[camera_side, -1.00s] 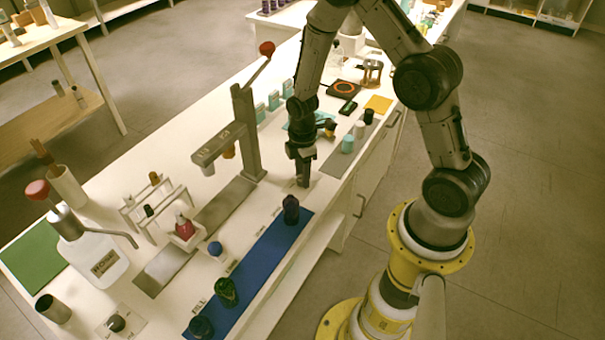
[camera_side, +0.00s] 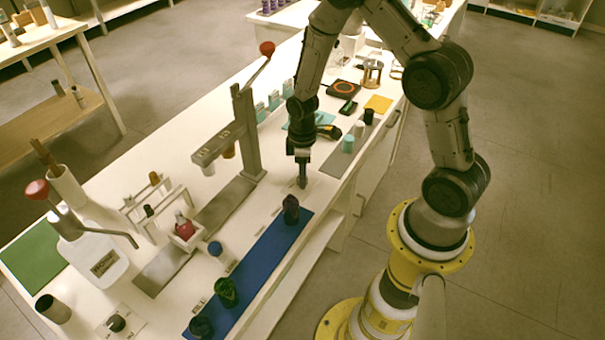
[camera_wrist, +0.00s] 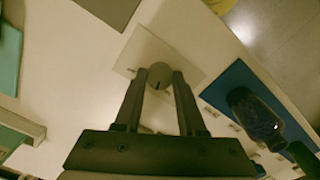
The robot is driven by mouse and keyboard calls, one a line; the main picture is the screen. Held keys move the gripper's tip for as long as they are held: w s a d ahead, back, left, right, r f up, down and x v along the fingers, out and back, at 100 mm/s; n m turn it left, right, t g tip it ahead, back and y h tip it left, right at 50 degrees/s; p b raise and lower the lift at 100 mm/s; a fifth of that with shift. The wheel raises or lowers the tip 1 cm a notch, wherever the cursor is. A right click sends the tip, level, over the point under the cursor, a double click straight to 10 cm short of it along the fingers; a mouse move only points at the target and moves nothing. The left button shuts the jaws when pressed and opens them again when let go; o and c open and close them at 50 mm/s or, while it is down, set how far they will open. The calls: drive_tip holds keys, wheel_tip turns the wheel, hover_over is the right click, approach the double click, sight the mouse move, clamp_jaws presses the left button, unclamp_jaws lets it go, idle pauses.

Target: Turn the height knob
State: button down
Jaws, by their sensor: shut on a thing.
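The knob (camera_wrist: 160,74) is a small round grey piece with a short dark mark on its top. It sits on a pale square plate (camera_wrist: 188,60) on the white bench. In the wrist view my gripper (camera_wrist: 160,80) has one finger on each side of it and is shut on it. In the side view my gripper (camera_side: 302,184) points straight down at the bench, just beyond the far end of the blue mat. The knob is mostly hidden by the fingers there.
The blue mat (camera_side: 262,262) with several dark bottles lies close by; the nearest bottle (camera_side: 291,210) stands just in front of my gripper. A grey press stand (camera_side: 246,130) with a red-tipped lever rises to the left. Small cups (camera_side: 348,143) stand behind, to the right.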

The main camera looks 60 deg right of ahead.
drive_tip(key=m, duration=1.2)
drive_tip(key=shift+r+m, duration=0.1)
drive_tip(key=shift+m, duration=0.3)
idle(0.3)
drive_tip(key=c, duration=0.5)
unclamp_jaws()
drive_tip(key=shift+a, duration=0.1)
wheel_tip(320, 180, up, 14)
